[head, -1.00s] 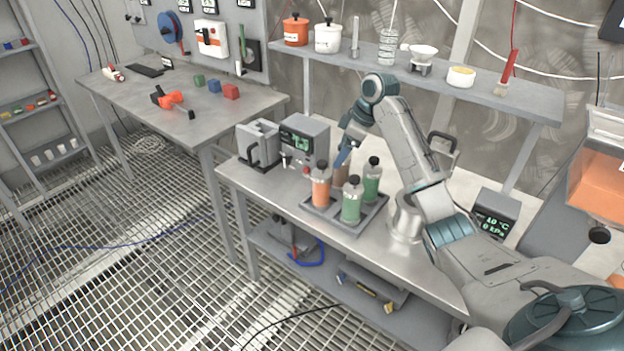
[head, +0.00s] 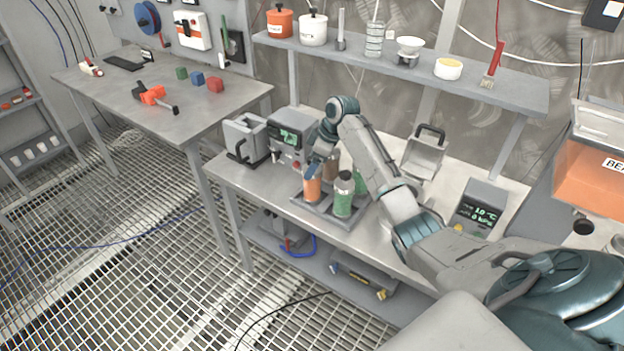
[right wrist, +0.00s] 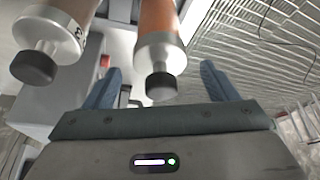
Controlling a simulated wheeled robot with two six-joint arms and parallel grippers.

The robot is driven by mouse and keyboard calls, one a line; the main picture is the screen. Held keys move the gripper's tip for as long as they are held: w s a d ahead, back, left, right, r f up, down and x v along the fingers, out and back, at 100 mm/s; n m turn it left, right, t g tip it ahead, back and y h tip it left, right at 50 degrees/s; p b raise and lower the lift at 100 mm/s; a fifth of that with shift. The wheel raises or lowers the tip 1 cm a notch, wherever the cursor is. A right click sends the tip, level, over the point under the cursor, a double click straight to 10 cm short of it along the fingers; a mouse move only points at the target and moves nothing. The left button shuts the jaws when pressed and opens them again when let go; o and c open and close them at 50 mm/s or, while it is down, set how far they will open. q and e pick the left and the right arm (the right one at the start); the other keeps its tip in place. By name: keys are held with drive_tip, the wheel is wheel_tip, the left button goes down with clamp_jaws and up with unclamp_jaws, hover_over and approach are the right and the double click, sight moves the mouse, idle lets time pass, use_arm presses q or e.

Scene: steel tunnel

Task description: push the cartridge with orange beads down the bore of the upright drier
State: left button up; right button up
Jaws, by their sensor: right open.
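The cartridge with orange beads (head: 312,187) stands upright in a grey tray (head: 327,214) on the middle bench. My right gripper (head: 314,171) is at its top, partly hiding it. In the right wrist view my right gripper (right wrist: 160,88) is open, its two blue fingers apart on either side of the orange cartridge's dark knob (right wrist: 161,87). A green cartridge (head: 344,198) stands beside it, with another green one (head: 361,182) and a brown one (head: 332,165) behind. I cannot pick out the upright drier with certainty. My left gripper is not in view.
A grey instrument box (head: 291,136) and a grey handled unit (head: 245,140) stand behind the tray. A display box (head: 481,207) is at the bench's right. An orange bin (head: 590,170) stands far right. A shelf (head: 400,70) with pots runs above.

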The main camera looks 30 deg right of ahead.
drive_tip(key=shift+w+a+f, duration=0.15)
drive_tip(key=shift+f, duration=0.35)
drive_tip(key=c, duration=1.7)
drive_tip(key=shift+r, duration=0.1)
